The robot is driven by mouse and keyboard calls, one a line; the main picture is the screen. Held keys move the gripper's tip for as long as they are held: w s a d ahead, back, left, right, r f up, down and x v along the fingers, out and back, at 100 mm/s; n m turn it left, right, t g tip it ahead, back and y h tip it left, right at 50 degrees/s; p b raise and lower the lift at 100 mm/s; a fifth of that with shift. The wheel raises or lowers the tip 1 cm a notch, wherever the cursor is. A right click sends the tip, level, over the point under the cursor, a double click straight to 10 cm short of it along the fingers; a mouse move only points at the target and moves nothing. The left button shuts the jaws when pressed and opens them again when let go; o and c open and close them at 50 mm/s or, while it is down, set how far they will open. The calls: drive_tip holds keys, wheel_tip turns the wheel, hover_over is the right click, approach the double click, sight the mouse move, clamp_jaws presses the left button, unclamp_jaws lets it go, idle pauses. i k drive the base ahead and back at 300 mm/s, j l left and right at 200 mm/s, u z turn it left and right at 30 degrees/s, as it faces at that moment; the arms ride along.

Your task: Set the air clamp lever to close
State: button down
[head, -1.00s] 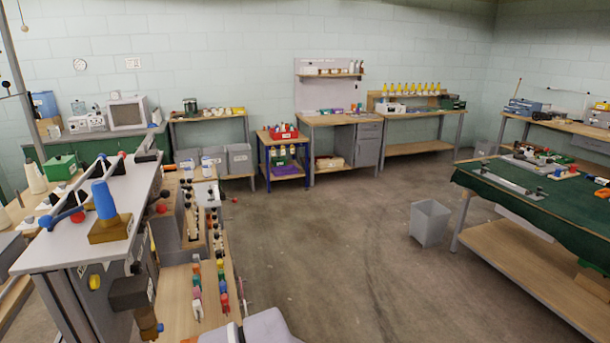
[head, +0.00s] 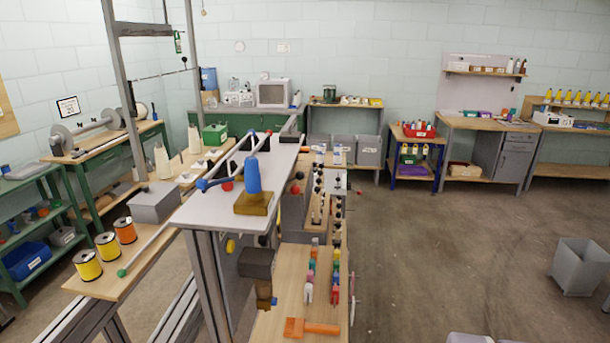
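A loom-like machine with a pale grey top (head: 200,210) stands left of centre in the head view. On its top is an upright blue handle (head: 252,175) on a brass-coloured block (head: 252,203). Behind it lie grey rods with a blue ball end (head: 202,184) and a red ball (head: 227,185). A yellow knob (head: 230,246) and a dark block with a brass-coloured lower part (head: 263,293) are on the machine's side. I cannot tell which part is the air clamp lever, or its setting.
A wooden board (head: 285,305) with rows of coloured pieces and an orange mallet-like tool (head: 312,328) sits right of the machine. Yellow and orange spools (head: 107,246) stand at left. The floor (head: 430,260) on the right is open up to a grey bin (head: 580,266).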

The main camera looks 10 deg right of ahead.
sight(300, 175)
drive_tip(key=i+l, duration=0.25)
drive_tip(key=l, duration=0.15)
drive_tip(key=i+l, duration=0.2)
drive_tip(key=l, duration=0.15)
drive_tip(key=i+l, duration=0.25)
drive_tip(key=l, duration=0.15)
drive_tip(key=i+l+u, duration=0.1)
drive_tip(key=l, duration=0.3)
drive_tip(key=i, duration=0.1)
